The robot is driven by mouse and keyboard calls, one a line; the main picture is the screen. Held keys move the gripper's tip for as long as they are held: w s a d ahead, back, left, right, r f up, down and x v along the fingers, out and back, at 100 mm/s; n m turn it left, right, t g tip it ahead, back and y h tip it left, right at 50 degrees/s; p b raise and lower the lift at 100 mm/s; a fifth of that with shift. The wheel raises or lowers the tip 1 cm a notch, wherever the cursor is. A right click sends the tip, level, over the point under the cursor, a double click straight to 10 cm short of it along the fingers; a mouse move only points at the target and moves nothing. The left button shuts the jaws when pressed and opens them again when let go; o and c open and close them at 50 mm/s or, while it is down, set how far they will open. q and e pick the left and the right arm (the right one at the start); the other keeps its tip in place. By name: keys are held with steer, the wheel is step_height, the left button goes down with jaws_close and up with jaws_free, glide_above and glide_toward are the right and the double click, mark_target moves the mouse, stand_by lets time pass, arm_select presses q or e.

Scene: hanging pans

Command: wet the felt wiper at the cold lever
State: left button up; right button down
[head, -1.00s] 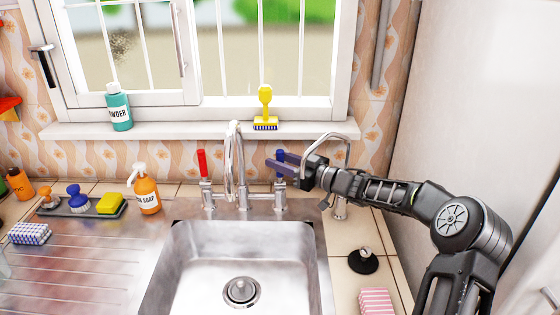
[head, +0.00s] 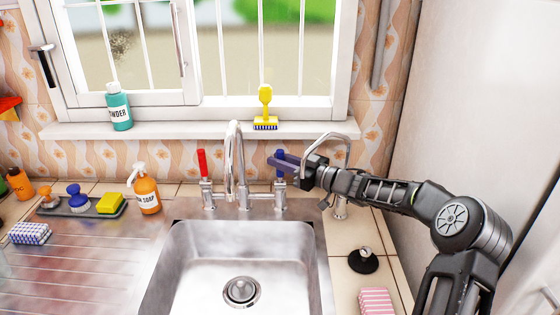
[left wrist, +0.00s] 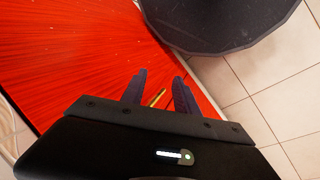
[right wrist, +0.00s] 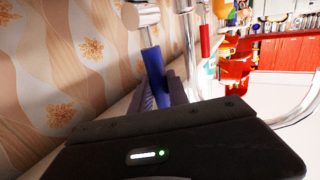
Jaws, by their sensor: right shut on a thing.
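The cold lever (head: 280,172) is the blue handle on the right side of the chrome tap (head: 234,165), above the sink (head: 240,250). My right gripper (head: 284,163) is shut on this lever, and the right wrist view shows the blue lever (right wrist: 154,72) at its fingers (right wrist: 160,92). No water shows under the spout. My left gripper (left wrist: 160,84) shows only in the left wrist view, fingers apart and nothing held, over a red surface. I cannot tell which thing is the felt wiper; a pink striped pad (head: 376,301) lies right of the sink.
The red lever (head: 202,163) is left of the spout. A soap bottle (head: 147,190), yellow sponge (head: 110,203) and checked pad (head: 29,233) stand left. A black plug (head: 363,260) and a curved chrome pipe (head: 341,205) are right. The sink basin is clear.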

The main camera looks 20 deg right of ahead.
stand_by(0.6)
steer(key=shift+f+b, duration=0.2)
steer(key=shift+b, duration=0.25)
steer(key=s+n+b, duration=0.1)
steer(key=b, duration=0.2)
steer(key=s+a+n+t+y+b, duration=0.1)
steer(key=n+b, duration=0.1)
steer(key=b, duration=0.1)
steer(key=shift+b, duration=0.35)
steer(key=c, duration=1.3)
jaws_free()
steer(key=shift+s, duration=0.1)
steer(key=b+v, duration=0.1)
steer(key=v, duration=0.6)
steer(key=shift+s+d+f, duration=0.2)
steer(key=shift+s, duration=0.05)
